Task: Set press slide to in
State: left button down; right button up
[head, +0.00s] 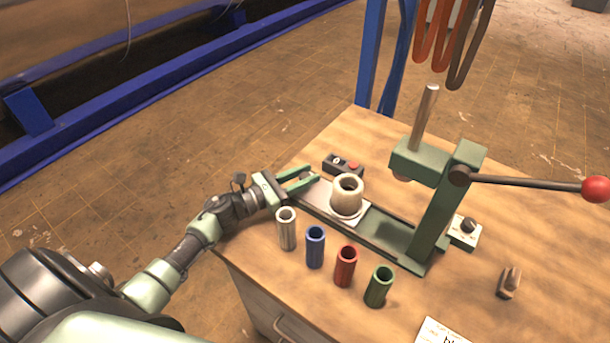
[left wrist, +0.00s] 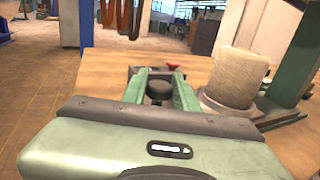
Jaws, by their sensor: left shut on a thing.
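The green press (head: 440,205) stands on the wooden bench. Its pale slide plate (head: 318,203) sits on the green base, out to the left of the ram (head: 402,176). A cream ring-shaped holder (head: 347,196) stands on the plate; it also shows in the left wrist view (left wrist: 236,76). My left gripper (head: 303,180) is at the slide's left end, its fingers shut on a dark round knob (left wrist: 159,89), the slide's knob as far as I can tell. The fingers partly hide it. My right gripper is not in view.
White, blue, red and green tubes (head: 345,266) stand in front of the press. A black box with a red button (head: 343,165) lies behind the slide. The press lever with its red ball (head: 595,189) reaches right. A small switch box (head: 464,232) sits beside the column.

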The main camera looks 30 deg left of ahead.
aim_at(316, 191)
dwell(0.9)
pick_arm(q)
jog(key=shift+s+d, duration=0.15)
jog(key=shift+d, duration=0.85)
jog(key=shift+s+d, duration=0.1)
jog(key=shift+d, duration=0.9)
jog(key=c, duration=1.1)
grip_release()
jog(key=shift+a, duration=0.1)
jog(key=shift+s, duration=0.1)
jog(key=b+v, duration=0.2)
jog(key=v, duration=0.4)
jog(key=shift+s+a+f, duration=0.15)
jog(key=shift+s+a+b, duration=0.3)
jog(key=shift+s, duration=0.2)
